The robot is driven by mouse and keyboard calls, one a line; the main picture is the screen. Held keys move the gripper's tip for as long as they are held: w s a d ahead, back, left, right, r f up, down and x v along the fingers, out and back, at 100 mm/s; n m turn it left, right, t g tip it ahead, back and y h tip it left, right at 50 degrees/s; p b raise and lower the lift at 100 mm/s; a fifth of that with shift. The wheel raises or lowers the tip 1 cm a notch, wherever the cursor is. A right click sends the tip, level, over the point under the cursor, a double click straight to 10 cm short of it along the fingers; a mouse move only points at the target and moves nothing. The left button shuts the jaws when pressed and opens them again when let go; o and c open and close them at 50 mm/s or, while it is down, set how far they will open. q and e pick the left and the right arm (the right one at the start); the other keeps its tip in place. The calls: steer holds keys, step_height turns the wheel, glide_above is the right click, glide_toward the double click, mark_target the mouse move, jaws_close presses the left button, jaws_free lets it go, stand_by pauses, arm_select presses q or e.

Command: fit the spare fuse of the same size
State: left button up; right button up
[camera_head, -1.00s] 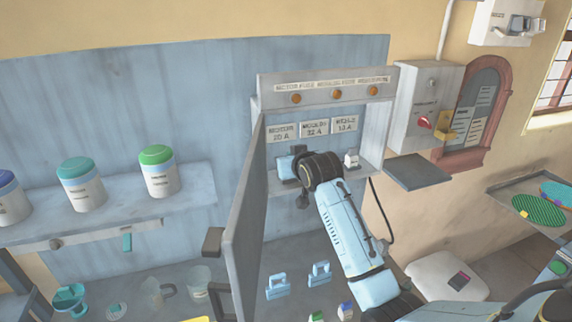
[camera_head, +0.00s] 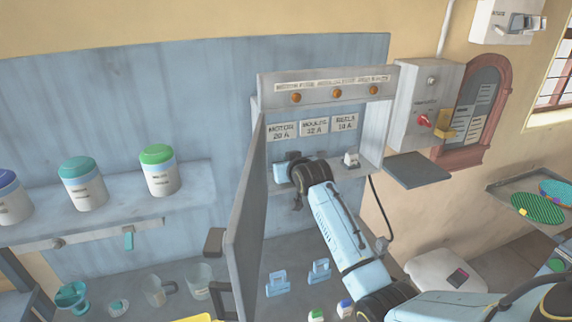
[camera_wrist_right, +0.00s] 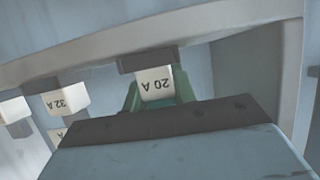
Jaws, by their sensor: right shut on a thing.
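The fuse box (camera_head: 378,133) has its door (camera_head: 243,215) swung open to the left. Its labels read motor 20 A (camera_head: 280,132), mould 32 A (camera_head: 314,127) and reels 10 A (camera_head: 345,123). My right gripper (camera_head: 289,170) is inside the box below the motor label. In the wrist view its greenish fingers (camera_wrist_right: 158,92) are shut on a white fuse marked 20 A (camera_wrist_right: 157,84), seen upside down under a dark mount. A 32 A fuse (camera_wrist_right: 67,98) is left of it. A white fuse (camera_head: 351,159) sits below the reels label. My left gripper is out of view.
Two light-blue pieces (camera_head: 277,284) (camera_head: 319,271) stand on the bench below the box. Small green-topped (camera_head: 316,315) and blue-topped (camera_head: 345,308) pieces lie in front. Lidded jars (camera_head: 159,172) line the left shelf. A switch box (camera_head: 424,105) hangs at right.

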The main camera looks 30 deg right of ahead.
steer(key=o, duration=1)
steer(key=shift+r, duration=0.15)
steer(key=v, duration=1.2)
